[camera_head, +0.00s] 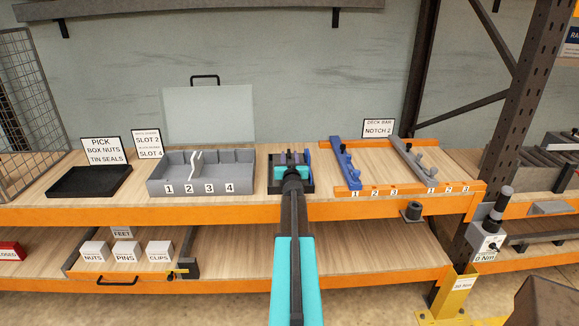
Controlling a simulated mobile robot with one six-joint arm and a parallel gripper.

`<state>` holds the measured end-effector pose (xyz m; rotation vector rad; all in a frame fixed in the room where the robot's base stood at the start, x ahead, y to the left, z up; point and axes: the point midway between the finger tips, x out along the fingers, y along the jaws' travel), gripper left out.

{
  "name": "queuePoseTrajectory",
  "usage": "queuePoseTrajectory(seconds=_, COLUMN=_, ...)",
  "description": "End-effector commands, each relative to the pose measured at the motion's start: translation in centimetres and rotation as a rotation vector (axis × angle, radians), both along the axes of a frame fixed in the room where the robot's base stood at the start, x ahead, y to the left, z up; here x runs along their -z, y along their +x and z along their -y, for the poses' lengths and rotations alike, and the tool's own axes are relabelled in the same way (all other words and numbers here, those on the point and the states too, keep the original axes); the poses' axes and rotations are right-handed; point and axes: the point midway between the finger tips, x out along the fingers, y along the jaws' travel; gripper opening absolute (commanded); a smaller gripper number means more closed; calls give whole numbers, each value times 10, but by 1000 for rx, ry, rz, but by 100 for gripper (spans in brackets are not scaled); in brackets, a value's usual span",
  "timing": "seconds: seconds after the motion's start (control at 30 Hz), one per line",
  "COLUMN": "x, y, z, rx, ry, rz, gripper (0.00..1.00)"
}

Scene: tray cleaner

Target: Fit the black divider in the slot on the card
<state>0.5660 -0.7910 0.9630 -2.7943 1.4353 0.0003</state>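A card (148,143) on the back edge of the shelf reads "SLOT 2" and "SLOT 4"; its smaller lines are too small to read surely. The grey compartment tray (242,185) is below it, with slots numbered 1 to 4 along its front. A white divider (195,164) stands in it, near number 2. No divider shows near number 4. My gripper (290,165) is over a small dark bin (306,187) right of the tray, seen from behind, so its fingers are mostly hidden. I cannot make out the black divider; the bin's contents are largely covered.
An empty black tray (88,182) lies to the left, by a "PICK" card (102,151). A clear lid-like panel (208,114) stands behind the grey tray. Blue (345,164) and grey (412,160) bars lie on the orange rails to the right. Bare shelf separates these groups.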

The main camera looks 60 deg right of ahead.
Motion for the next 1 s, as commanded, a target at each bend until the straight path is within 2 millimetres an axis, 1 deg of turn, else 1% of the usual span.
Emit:
queuePoseTrajectory(seconds=0.03, x=0, y=3, z=4, rx=0, ry=1, rz=1, gripper=31)
queuePoseTrajectory(seconds=0.2, x=0, y=6, z=9, rx=0, ry=1, rz=1, gripper=31)
queuePoseTrajectory(seconds=0.77, x=0, y=5, z=9, rx=1, ry=0, rz=0, gripper=31)
queuePoseTrajectory(seconds=0.8, x=0, y=5, z=9, rx=1, ry=0, rz=0, gripper=28)
queuePoseTrajectory(seconds=0.87, x=0, y=5, z=9, rx=1, ry=0, rz=0, gripper=18)
queuePoseTrajectory(seconds=0.9, x=0, y=5, z=9, rx=1, ry=0, rz=0, gripper=11)
queuePoseTrajectory(seconds=0.97, x=0, y=5, z=9, rx=1, ry=0, rz=0, gripper=1)
queuePoseTrajectory(seconds=1.0, x=0, y=5, z=9, rx=1, ry=0, rz=0, gripper=0)
